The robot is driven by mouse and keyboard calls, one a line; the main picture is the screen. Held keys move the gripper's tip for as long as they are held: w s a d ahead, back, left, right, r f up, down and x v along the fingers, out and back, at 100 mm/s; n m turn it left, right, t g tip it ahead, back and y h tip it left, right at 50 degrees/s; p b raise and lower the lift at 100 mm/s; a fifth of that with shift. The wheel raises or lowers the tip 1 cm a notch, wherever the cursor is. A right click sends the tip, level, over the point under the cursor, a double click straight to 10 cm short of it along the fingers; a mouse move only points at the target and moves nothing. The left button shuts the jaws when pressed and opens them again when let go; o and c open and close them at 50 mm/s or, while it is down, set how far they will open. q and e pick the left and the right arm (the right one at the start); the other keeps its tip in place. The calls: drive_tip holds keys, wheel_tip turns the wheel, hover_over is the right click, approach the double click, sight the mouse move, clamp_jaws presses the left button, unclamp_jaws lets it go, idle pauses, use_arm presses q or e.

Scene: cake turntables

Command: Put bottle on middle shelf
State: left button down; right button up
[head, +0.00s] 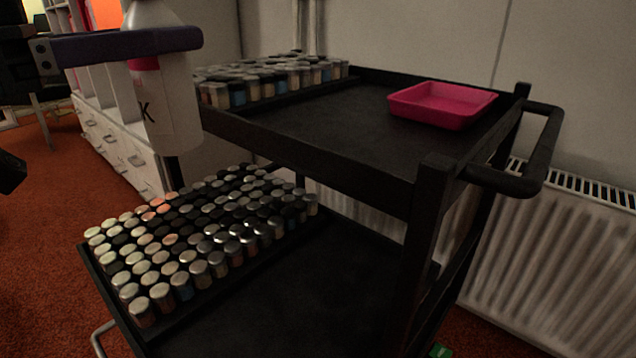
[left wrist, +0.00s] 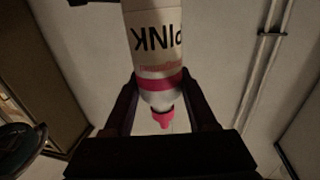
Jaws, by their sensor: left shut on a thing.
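A white bottle (head: 172,105) with a pink band and dark lettering hangs upright at the upper left of the head view. My left gripper (head: 170,42) is shut around its upper part. The left wrist view also shows the bottle (left wrist: 158,40), its pink nozzle, and my gripper's fingers on both sides. The black cart has a top shelf (head: 330,125) and a shelf below it (head: 290,290), whose front right part is bare. The bottle is left of the top shelf's edge, above the lower shelf's jars. My right gripper is not in view.
Rows of small lidded jars (head: 190,235) fill the lower shelf's left side. More jars (head: 270,80) and a pink tray (head: 440,104) stand on the top shelf. A cart post (head: 425,250) and handle (head: 540,150) are at right, near a radiator (head: 560,250).

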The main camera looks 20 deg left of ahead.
use_arm(q)
wheel_tip(320, 180, down, 32)
drive_tip(key=w+a+b, duration=0.1)
drive_tip(key=b, duration=2.1)
drive_tip(key=shift+n+t+y, duration=0.3)
drive_tip(key=shift+y, duration=0.1)
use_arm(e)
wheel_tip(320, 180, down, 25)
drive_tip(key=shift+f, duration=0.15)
use_arm(q)
drive_tip(key=shift+a, duration=0.1)
drive_tip(key=shift+w+a+f+b, duration=0.1)
drive_tip(key=shift+f+b, duration=0.7)
drive_tip(key=shift+b, duration=0.15)
drive_tip(key=shift+c, duration=1)
unclamp_jaws()
drive_tip(key=shift+r, duration=0.15)
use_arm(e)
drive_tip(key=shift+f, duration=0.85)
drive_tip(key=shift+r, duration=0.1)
